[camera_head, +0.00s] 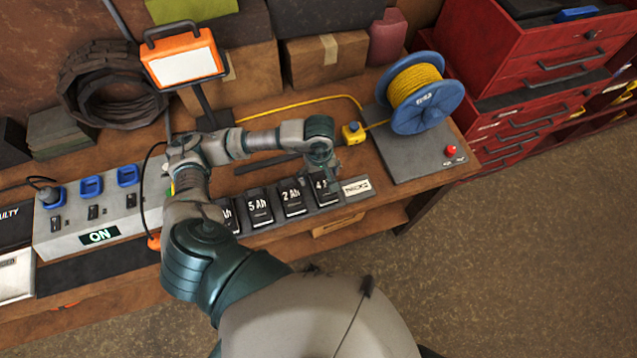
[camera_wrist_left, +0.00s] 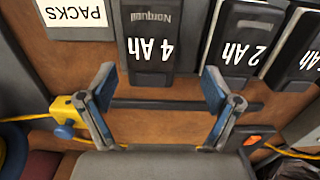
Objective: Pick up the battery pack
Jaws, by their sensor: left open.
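Several black battery packs stand in a row along the front of the workbench. The 4 Ah pack (camera_head: 323,190) is at the right end, beside the 2 Ah pack (camera_head: 292,203) and the 5 Ah pack (camera_head: 258,212); another at the left is partly hidden by my arm. My left gripper (camera_head: 326,168) is over the back of the 4 Ah pack. In the left wrist view the gripper (camera_wrist_left: 160,88) is open and empty, its blue-padded fingers apart, with the 4 Ah pack (camera_wrist_left: 150,55) just beyond the fingertips. My right gripper is not in view.
A "PACKS" label (camera_head: 356,187) lies right of the row. A blue reel of yellow cord (camera_head: 428,95) stands on a grey plate behind right. A charging station (camera_head: 100,218) marked ON, an orange work lamp (camera_head: 184,59) and boxes stand left and behind. A red tool cabinet (camera_head: 530,60) is at right.

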